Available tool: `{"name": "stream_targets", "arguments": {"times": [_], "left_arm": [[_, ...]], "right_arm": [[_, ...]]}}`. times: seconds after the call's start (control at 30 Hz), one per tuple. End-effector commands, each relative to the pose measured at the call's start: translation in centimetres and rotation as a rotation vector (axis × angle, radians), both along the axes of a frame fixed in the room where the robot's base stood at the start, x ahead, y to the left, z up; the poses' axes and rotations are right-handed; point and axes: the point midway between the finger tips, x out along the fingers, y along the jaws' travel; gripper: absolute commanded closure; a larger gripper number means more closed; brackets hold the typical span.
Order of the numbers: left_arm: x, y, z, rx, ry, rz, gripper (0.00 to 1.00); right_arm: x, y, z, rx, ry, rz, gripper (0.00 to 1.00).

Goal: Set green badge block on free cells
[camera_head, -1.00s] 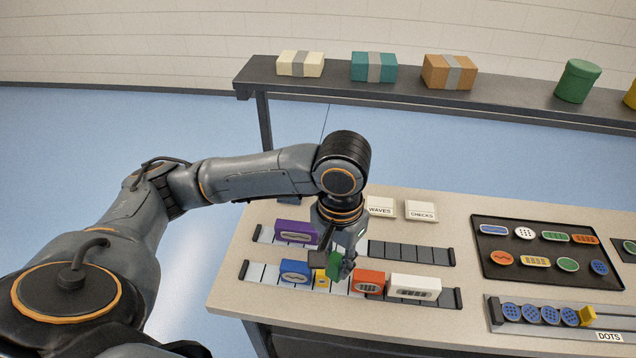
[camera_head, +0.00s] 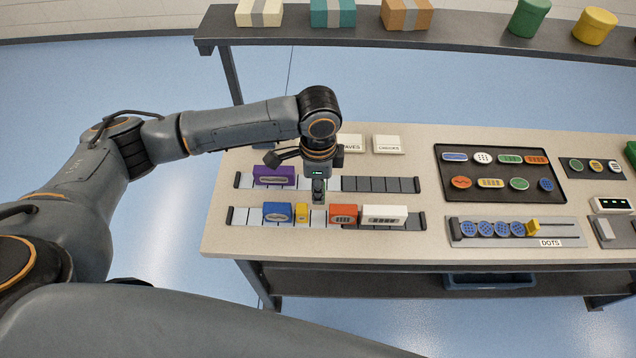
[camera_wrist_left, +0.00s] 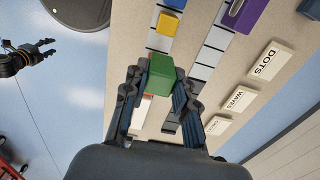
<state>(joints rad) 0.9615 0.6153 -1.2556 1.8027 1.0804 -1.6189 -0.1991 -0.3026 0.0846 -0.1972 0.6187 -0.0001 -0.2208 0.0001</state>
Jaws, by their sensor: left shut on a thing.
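My left gripper (camera_head: 319,196) is over the front rail (camera_head: 247,216), above the gap between the yellow block (camera_head: 302,212) and the orange block (camera_head: 343,213). In the left wrist view its fingers are shut on the green badge block (camera_wrist_left: 160,72). In the head view the gripper hides the green block. I cannot tell whether the block touches the rail. The front rail also holds a blue block (camera_head: 278,212) and a white block (camera_head: 384,216). A purple block (camera_head: 273,176) sits on the back rail (camera_head: 380,185). A dark gripper (camera_wrist_left: 42,50), likely my right one, shows small in the wrist view.
Bare dark cells fill the right part of the back rail. A black tray (camera_head: 500,172) of badges and a DOTS rack (camera_head: 470,240) are to the right. A shelf (camera_head: 450,40) with boxes stands behind.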

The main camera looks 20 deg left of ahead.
Motion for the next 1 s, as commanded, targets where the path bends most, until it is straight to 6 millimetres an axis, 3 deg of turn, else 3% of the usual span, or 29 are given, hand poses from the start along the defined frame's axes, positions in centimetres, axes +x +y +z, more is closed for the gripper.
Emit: {"name": "stream_targets", "arguments": {"times": [0.43, 0.8, 1.0], "left_arm": [[0.0, 0.1, -3.9, 0.002, 0.0, 0.002, 1.0], [-0.1, 0.0, -7.9, 0.0, 0.002, 0.003, 1.0], [0.0, 0.0, -9.0, 0.001, 0.0, 0.004, 1.0]], "right_arm": [[0.2, 0.9, -5.3, 0.012, -0.003, 0.002, 0.6], [0.3, 0.9, -6.1, 0.01, -0.005, 0.002, 0.6], [0.3, 0.6, -6.5, 0.007, -0.006, 0.003, 0.6]]}}
